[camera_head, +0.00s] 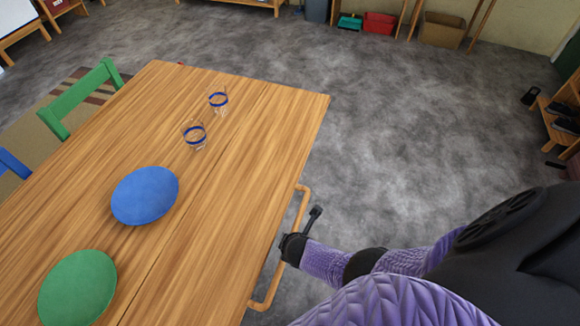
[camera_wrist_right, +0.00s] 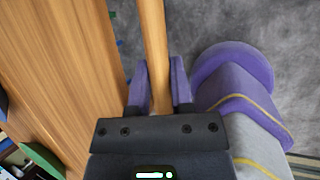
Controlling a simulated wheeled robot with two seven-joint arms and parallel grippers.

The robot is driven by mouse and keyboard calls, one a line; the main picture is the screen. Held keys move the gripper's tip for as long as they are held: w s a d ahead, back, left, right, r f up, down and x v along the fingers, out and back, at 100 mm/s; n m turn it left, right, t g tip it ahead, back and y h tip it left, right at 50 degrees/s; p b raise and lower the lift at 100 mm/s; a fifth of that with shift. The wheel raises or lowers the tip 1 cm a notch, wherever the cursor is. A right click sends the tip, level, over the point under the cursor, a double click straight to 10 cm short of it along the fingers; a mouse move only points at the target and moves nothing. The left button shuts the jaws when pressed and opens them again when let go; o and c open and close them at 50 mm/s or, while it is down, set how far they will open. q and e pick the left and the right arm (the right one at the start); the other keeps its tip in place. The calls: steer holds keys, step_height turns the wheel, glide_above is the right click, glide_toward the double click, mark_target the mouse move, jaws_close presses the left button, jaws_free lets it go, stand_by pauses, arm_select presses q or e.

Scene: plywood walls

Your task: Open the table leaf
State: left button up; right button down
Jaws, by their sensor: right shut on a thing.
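The wooden table (camera_head: 240,160) fills the left and middle of the head view, with a seam running along its top. A wooden bar handle (camera_head: 303,207) sticks out from its right edge. My right gripper (camera_head: 284,243) is at the middle of this handle. In the right wrist view the handle (camera_wrist_right: 153,50) runs between the two purple fingers of my right gripper (camera_wrist_right: 158,85), which is shut on it. The table edge (camera_wrist_right: 90,60) lies left of the fingers there. My left gripper is in neither view.
A green chair (camera_head: 80,97) is at the left side. Grey floor (camera_head: 400,130) is clear right of the table.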

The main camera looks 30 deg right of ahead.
steer(key=shift+w+r, duration=0.2)
steer(key=shift+w, duration=0.05)
steer(key=c, duration=0.8)
jaws_free()
steer(key=shift+o, duration=1.3)
steer(key=shift+s, duration=0.15)
steer(key=p+v, duration=0.8)
steer(key=v, duration=0.1)
steer(key=shift+s+r+p, duration=0.25)
steer(key=shift+r+p, duration=0.1)
